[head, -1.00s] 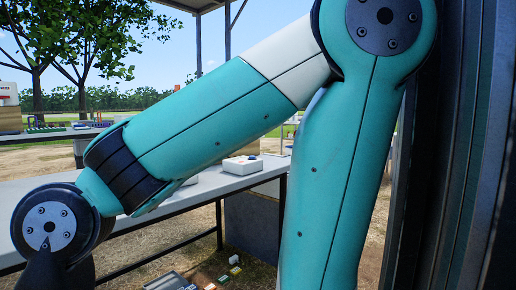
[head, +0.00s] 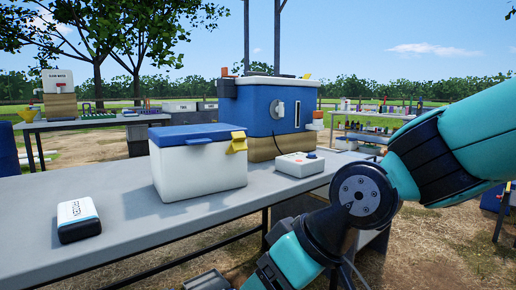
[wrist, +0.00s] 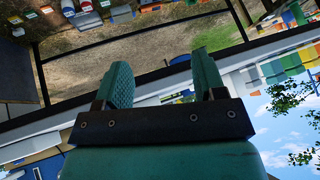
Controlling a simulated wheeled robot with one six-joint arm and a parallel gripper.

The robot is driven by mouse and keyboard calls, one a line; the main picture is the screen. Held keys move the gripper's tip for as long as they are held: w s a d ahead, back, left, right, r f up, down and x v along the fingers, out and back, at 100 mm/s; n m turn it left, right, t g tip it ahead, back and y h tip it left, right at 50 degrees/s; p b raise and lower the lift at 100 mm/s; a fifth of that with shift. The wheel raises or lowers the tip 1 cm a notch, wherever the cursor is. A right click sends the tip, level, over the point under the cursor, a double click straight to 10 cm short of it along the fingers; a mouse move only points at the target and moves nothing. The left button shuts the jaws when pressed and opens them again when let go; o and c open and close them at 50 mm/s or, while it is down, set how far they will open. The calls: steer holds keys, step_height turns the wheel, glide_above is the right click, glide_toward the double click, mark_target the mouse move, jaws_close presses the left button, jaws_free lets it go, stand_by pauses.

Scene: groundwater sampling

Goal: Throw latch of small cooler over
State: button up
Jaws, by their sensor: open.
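The small cooler (head: 200,172) is a white box with a blue lid (head: 196,133), standing upright on the grey table (head: 130,213) in the head view. Its yellow latch (head: 237,143) sits at the lid's right end and sticks out at an angle. The lid looks shut. My gripper (wrist: 160,68) is open and empty in the wrist view, its two teal fingers apart. The small cooler cannot be made out in the wrist view.
A larger blue cooler (head: 268,108) with a white lid stands behind. A white device (head: 300,163) lies right of the small cooler, and a white and black case (head: 78,220) lies front left. The table between case and cooler is clear.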

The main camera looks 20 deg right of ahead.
mark_target(242, 149)
steer(key=w+d+r+m+t+h, duration=0.1)
steer(key=w+d+r+m+t, duration=0.1)
steer(key=w+d+r+t, duration=0.35)
steer(key=w+d+r+m+t+h, duration=0.1)
steer(key=w+d+r+t, duration=0.2)
steer(key=w+r+t, duration=0.45)
steer(key=p+x, duration=0.5)
steer(key=x, duration=0.1)
steer(key=p+x, duration=1.2)
steer(key=shift+w+d+f, duration=0.25)
steer(key=shift+w+f, duration=0.05)
steer(key=shift+f, duration=0.1)
